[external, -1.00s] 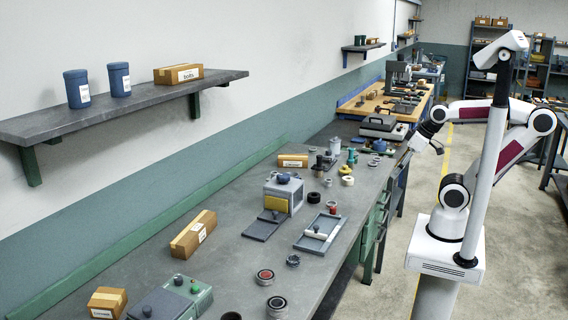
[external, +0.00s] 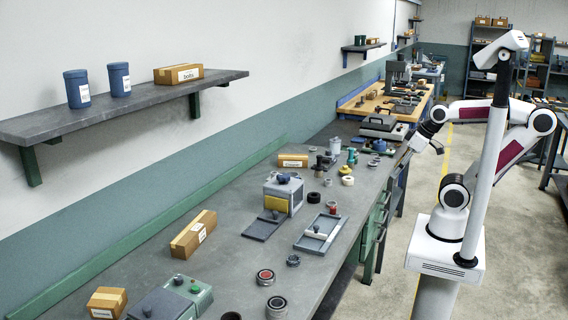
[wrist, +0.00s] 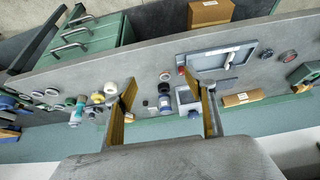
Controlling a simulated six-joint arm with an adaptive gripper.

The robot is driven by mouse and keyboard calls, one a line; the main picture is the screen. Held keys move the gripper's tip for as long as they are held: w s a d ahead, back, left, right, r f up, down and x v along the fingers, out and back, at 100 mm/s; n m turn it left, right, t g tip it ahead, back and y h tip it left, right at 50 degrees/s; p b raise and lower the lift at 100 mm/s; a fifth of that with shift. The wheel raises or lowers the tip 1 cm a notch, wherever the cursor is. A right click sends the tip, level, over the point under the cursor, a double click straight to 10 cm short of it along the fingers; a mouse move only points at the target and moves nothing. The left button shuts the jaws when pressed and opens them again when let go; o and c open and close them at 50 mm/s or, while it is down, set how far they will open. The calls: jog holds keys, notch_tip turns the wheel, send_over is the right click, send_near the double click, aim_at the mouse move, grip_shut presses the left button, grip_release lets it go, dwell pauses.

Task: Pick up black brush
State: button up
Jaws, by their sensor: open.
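My gripper (wrist: 168,88) is open and empty in the wrist view, its two fingers wide apart above the grey bench (wrist: 140,68). Between and beyond the fingers lie small dark parts, including a black round piece (wrist: 164,88) and a smaller dark piece (wrist: 145,103). I cannot tell for certain which dark item is the black brush. In the external view a black piece (external: 314,197) lies on the bench beside the grey box with the yellow front. My gripper (external: 402,160) is at the bench's right edge there, apart from these parts.
A grey tray (external: 320,233) and the grey box (external: 283,194) with a yellow front stand on the bench. Cardboard boxes (external: 193,233) and several rings and jars lie around. A wall shelf (external: 140,105) hangs at left. Green drawers (wrist: 85,45) show under the bench edge.

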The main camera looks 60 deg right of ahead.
jog(key=shift+c, duration=1.1)
jog(key=w+d+m+t+h, duration=0.1)
jog(key=w+d+t, duration=0.1)
jog(key=w+d, duration=0.65)
jog(key=w+d+m+t+h, duration=0.15)
jog(key=w+d, duration=0.25)
jog(key=w, duration=1)
jog(key=t, duration=0.4)
send_near(321, 158)
jog(key=a+x, duration=0.1)
jog(key=x, duration=0.2)
jog(key=shift+w+d+f+h, duration=0.15)
jog(key=shift+d+f+h, duration=0.1)
jog(key=shift+d, duration=0.2)
jog(key=shift+w, duration=0.15)
jog(key=shift+x, duration=1.15)
